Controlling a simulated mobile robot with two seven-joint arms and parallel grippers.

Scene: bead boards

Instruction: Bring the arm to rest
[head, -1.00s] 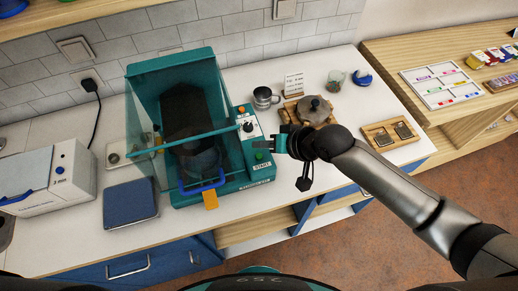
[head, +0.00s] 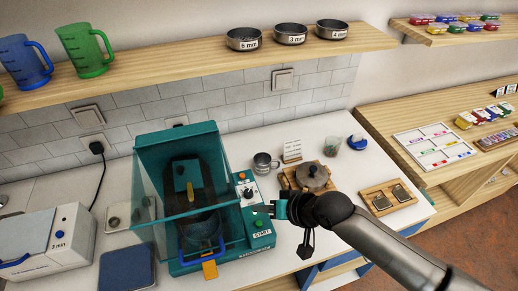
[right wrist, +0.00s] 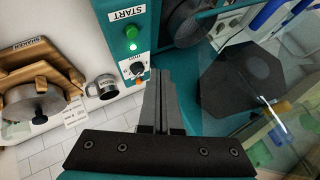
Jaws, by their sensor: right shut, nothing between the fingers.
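My right gripper (head: 264,210) is shut and empty, in front of the teal machine's (head: 178,133) control panel at its right side. In the head view its tips are close to the green START button (head: 258,223); I cannot tell whether they touch anything. In the right wrist view the shut fingers (right wrist: 163,90) point at the panel, beside the black knob (right wrist: 137,69) and the lit green button (right wrist: 131,31). My right arm (head: 385,245) reaches in from the lower right. My left gripper is in neither view.
A metal cup (head: 263,163) and a wooden stand with a lidded pot (head: 312,178) are close behind the gripper. A wooden tray (head: 388,197) lies at the counter's right end. A shelf (head: 200,65) with jugs and sieves runs above. A white box machine (head: 45,245) is at left.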

